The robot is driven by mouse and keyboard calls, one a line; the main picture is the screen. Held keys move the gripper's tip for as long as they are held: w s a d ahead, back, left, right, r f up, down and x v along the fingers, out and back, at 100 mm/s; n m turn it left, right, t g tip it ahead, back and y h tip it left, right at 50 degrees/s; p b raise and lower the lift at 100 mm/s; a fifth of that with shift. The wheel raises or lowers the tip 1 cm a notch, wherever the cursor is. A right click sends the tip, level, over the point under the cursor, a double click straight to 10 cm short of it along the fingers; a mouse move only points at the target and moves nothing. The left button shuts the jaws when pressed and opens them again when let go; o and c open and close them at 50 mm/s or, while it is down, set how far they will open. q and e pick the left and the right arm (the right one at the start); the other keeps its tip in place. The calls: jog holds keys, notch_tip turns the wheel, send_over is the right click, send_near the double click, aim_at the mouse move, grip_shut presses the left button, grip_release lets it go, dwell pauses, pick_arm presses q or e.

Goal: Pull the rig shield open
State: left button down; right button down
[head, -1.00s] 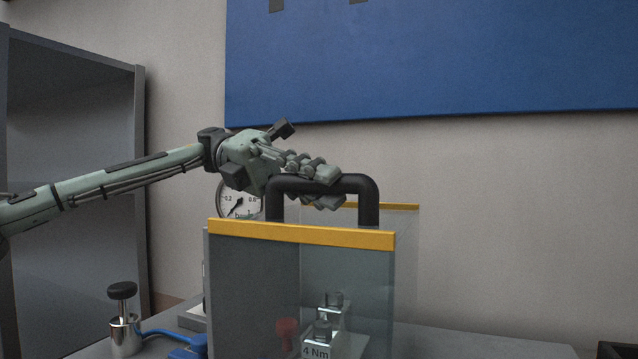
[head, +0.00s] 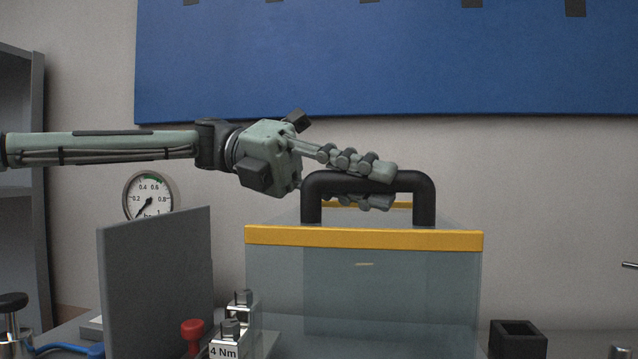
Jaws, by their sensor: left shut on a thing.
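The rig shield (head: 390,285) is a clear panel with a yellow top edge and a black arched handle (head: 425,200) on top. It stands to the right of a grey upright plate (head: 155,285), with a gap between them. My left gripper (head: 380,187) reaches in from the left and is shut on the handle's top bar, one finger above it and one below. Through the gap show a red knob (head: 193,336) and metal clamp parts (head: 238,310) with a "4 Nm" label. My right gripper is not in view.
A pressure gauge (head: 150,197) is behind the grey plate. A metal cylinder with a black knob (head: 12,305) and a blue hose (head: 75,349) are at the lower left. A black square holder (head: 517,340) stands right of the shield. A grey shelf (head: 25,190) is at the far left.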

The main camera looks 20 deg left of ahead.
pick_arm(q)
jog(key=shift+w+d, duration=0.15)
jog(key=shift+d, duration=0.4)
jog(key=shift+w+d, duration=0.15)
jog(key=shift+d, duration=0.4)
jog(key=shift+a, duration=0.1)
jog(key=c, duration=1.4)
grip_release()
jog(key=shift+o, duration=0.2)
jog(key=shift+a, duration=0.1)
notch_tip(320, 180, up, 2)
jog(key=r, duration=0.1)
send_over(292, 216)
jog(key=shift+f, duration=0.25)
jog(key=shift+s, duration=0.1)
